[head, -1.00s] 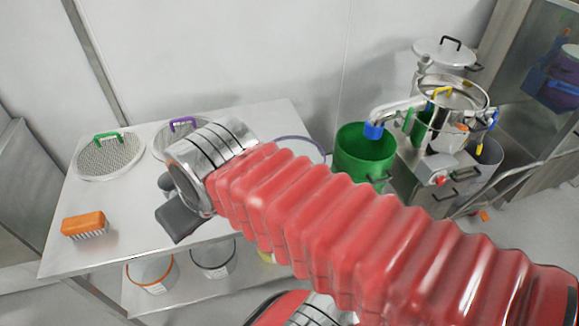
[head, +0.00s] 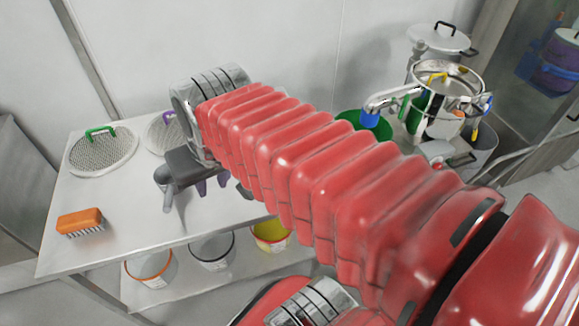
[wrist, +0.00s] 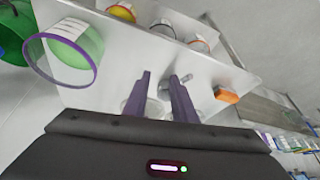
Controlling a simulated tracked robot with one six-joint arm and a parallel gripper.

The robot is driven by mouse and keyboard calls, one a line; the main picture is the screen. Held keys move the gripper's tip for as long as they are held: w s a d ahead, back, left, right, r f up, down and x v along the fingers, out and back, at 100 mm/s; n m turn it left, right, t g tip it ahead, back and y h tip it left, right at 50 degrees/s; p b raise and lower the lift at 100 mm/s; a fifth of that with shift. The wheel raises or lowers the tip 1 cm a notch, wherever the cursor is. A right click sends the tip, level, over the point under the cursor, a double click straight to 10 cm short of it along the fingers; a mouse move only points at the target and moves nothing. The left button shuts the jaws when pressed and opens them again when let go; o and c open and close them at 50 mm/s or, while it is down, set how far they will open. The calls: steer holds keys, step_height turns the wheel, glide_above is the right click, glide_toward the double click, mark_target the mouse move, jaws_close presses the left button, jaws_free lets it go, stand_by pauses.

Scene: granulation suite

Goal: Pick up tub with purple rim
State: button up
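The tub with purple rim (wrist: 88,76) shows in the wrist view at the left, its open mouth facing my camera and its pale wall tinted green. In the head view my red arm hides it. My gripper (wrist: 160,80) has two purple fingers that stand apart with nothing between them. It is to the right of the tub in the wrist view, not touching it. In the head view my gripper (head: 212,185) hangs above the table, fingers pointing down.
The steel table (head: 120,230) carries an orange brush (head: 80,221), a green-handled sieve (head: 100,150) and a purple-handled sieve (head: 160,135). Tubs with orange (head: 148,270), dark (head: 212,252) and yellow rims (head: 270,236) stand underneath. A green bin (head: 362,119) and steel vessel (head: 448,100) are at the right.

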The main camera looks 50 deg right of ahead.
steer(key=s+d+f+m+g, duration=0.2)
steer(key=d+m, duration=0.5)
steer(key=d, duration=0.6)
steer(key=s+d+f+m+g, duration=0.1)
steer(key=d+m, duration=0.5)
steer(key=d, duration=0.7)
steer(key=shift+s+d+f+m+g+y, duration=0.3)
steer(key=shift+s+f+m+g+y, duration=0.15)
steer(key=shift+s, duration=0.8)
steer(key=shift+r, duration=0.1)
steer(key=f, duration=0.8)
steer(key=shift+w, duration=0.2)
steer(key=shift+f, duration=0.3)
steer(key=shift+w+f, duration=0.15)
steer(key=shift+f, duration=1.15)
steer(key=shift+w+f, duration=0.1)
steer(key=shift+f, duration=1.2)
